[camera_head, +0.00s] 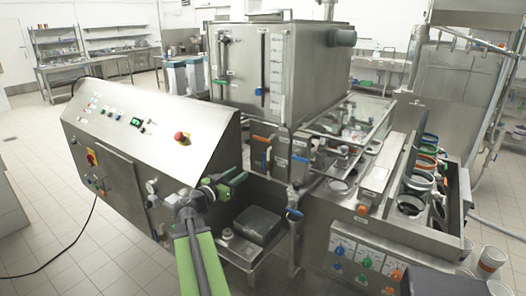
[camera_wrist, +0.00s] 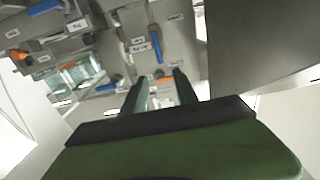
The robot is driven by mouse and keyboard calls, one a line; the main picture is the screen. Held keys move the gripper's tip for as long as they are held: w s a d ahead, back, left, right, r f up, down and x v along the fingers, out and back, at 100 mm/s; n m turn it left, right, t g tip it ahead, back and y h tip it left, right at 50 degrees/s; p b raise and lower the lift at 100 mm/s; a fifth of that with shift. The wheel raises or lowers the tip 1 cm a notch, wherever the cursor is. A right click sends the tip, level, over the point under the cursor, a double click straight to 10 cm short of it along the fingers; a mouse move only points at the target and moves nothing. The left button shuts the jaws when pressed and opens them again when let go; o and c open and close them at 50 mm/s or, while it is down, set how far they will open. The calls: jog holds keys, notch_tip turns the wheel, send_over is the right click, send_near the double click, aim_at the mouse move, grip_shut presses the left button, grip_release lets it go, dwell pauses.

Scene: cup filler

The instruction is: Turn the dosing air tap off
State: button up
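Several small lever taps sit on the steel machine front. In the head view I see an orange-handled tap (camera_head: 261,139), a blue handle (camera_head: 265,160) below it, and a blue-handled tap (camera_head: 294,212) lower right. Labels are too small to read, so I cannot tell which is the dosing air tap. My gripper (camera_head: 232,184) has green fingers and is left of these taps, apart from them. In the wrist view my gripper (camera_wrist: 160,88) is open and empty, its fingers pointing toward the panel. A blue lever (camera_wrist: 157,47) shows beyond the fingertips; another blue lever (camera_wrist: 45,7) is upper left.
The sloped control panel (camera_head: 150,125) with a red button (camera_head: 182,138) stands left of the taps. A dark block (camera_head: 257,224) sits on a low shelf below my gripper. The hopper tank (camera_head: 280,75) rises behind. Open floor lies at the front left.

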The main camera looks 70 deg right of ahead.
aim_at(263, 156)
jog(key=x, duration=1.7)
jog(key=shift+d+f, duration=0.1)
jog(key=shift+d, duration=0.05)
grip_shut()
dwell(0.5)
